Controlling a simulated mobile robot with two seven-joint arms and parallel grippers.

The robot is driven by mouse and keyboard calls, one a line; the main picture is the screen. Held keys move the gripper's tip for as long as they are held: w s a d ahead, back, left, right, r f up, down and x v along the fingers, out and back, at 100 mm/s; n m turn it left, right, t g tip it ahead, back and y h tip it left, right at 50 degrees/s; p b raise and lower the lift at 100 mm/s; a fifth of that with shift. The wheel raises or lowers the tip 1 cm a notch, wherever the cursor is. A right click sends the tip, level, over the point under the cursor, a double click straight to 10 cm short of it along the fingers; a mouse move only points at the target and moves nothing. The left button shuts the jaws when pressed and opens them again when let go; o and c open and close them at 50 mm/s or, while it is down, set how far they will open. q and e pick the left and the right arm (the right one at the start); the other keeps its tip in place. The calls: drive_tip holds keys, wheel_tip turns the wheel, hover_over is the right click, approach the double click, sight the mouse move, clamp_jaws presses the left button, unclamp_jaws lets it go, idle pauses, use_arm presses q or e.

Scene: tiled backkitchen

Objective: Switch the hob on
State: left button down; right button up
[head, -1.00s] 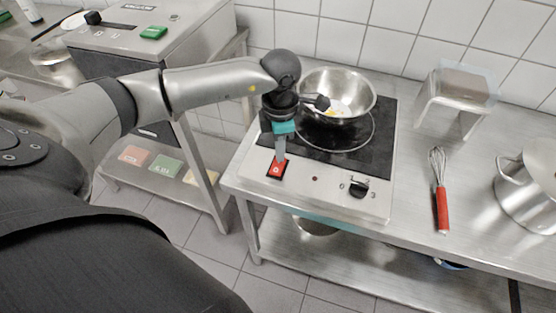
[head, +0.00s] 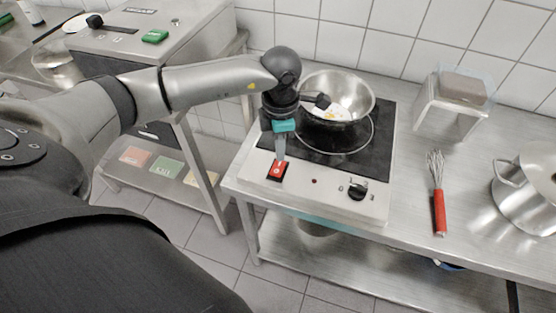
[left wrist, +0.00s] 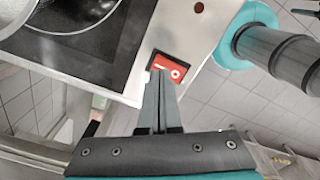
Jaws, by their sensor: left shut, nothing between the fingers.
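The hob (head: 310,190) is a pale metal unit with a black glass top on the steel table. Its red rocker switch (head: 277,170), in a black frame, sits at the front left of the panel. The switch also shows in the left wrist view (left wrist: 168,67), with white marks on it. A small dark red lamp (head: 314,181) looks unlit. A black knob (head: 358,190) is at the right. My left gripper (head: 281,158) is shut and empty, pointing down, its tips at the edge of the switch. I cannot tell whether they touch it. My right gripper is not in view.
A red-handled whisk (head: 439,210), a steel stand (head: 447,115) and a pot (head: 527,190) are at the right. Table space is clear around the whisk.

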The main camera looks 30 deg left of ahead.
sight(280, 164)
use_arm(q)
wheel_tip(280, 164, up, 5)
drive_tip(key=p, duration=0.3)
drive_tip(key=shift+f, duration=0.1)
idle(0.4)
